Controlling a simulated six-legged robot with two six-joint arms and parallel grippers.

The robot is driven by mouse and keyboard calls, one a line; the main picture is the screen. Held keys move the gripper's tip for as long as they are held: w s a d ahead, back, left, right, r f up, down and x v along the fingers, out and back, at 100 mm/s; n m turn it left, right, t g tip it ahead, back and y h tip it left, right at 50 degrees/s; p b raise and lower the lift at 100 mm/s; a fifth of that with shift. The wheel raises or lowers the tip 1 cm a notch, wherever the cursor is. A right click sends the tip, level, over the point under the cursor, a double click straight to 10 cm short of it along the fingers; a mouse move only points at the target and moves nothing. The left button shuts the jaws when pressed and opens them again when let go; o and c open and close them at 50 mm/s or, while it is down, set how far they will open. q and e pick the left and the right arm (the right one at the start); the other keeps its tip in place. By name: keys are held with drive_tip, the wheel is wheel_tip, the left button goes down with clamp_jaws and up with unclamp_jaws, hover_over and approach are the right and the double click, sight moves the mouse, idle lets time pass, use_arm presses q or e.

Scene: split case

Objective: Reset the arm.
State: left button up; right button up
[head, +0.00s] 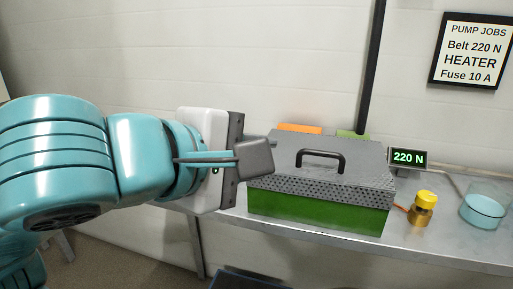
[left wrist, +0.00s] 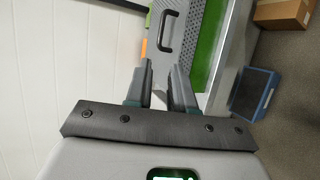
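My left arm, teal, comes in from the left in the head view. Its left gripper (head: 257,158) is held level at the left end of the case, in front of the wall. In the left wrist view the two fingers of the left gripper (left wrist: 162,82) stand apart with nothing held between them. The green case (head: 318,212) with a grey textured lid and black handle (head: 320,155) sits on the metal bench. The case also shows past the fingertips in the left wrist view (left wrist: 178,45). The lid is on the case. My right gripper is in neither view.
Orange (head: 299,128) and green pieces show behind the case. A sign (head: 472,50) hangs on the wall.

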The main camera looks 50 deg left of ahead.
use_arm(q)
drive_tip(key=shift+d, duration=0.15)
idle(0.3)
